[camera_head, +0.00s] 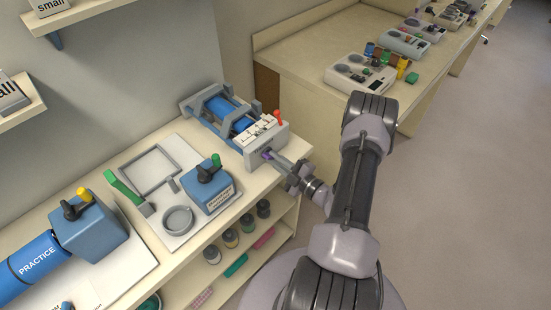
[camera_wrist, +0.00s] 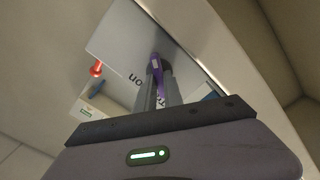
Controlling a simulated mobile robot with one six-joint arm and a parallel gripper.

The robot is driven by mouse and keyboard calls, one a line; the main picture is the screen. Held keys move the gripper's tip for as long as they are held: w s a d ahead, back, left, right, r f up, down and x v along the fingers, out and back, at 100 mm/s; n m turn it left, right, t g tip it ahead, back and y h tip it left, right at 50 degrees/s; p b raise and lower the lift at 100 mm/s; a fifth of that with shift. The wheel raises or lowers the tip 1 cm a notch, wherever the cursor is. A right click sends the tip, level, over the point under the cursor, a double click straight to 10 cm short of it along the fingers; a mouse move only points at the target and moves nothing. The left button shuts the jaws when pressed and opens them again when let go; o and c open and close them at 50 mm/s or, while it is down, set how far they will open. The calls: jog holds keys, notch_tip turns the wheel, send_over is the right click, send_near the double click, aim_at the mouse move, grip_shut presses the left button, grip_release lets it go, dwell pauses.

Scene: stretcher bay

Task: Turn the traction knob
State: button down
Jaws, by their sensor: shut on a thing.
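The traction knob is purple and sits on the front face of a light grey box (camera_head: 262,142) at the end of a blue cylinder in a grey frame. In the wrist view the purple knob (camera_wrist: 156,64) shows between my fingertips. My gripper (camera_head: 271,156) reaches in from the right in the head view and is shut on the knob. In the wrist view my gripper (camera_wrist: 158,75) partly hides the knob and the lettering on the face behind it. A red lever (camera_head: 278,118) stands on top of the box, and it also shows in the wrist view (camera_wrist: 96,69).
Left of the box, a tray holds a blue block (camera_head: 208,188) with a green-topped valve and grey frames. A blue PRACTICE cylinder (camera_head: 32,265) lies farther left. Shelves with jars sit below the counter. Open floor (camera_head: 460,190) lies to the right.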

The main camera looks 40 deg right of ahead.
jog(key=shift+m, duration=0.9)
jog(key=c, duration=1.5)
grip_release()
jog(key=shift+o, duration=0.2)
jog(key=shift+s, duration=0.15)
jog(key=s+d+p, duration=0.1)
jog(key=s, duration=1.6)
jog(key=shift+d, duration=0.2)
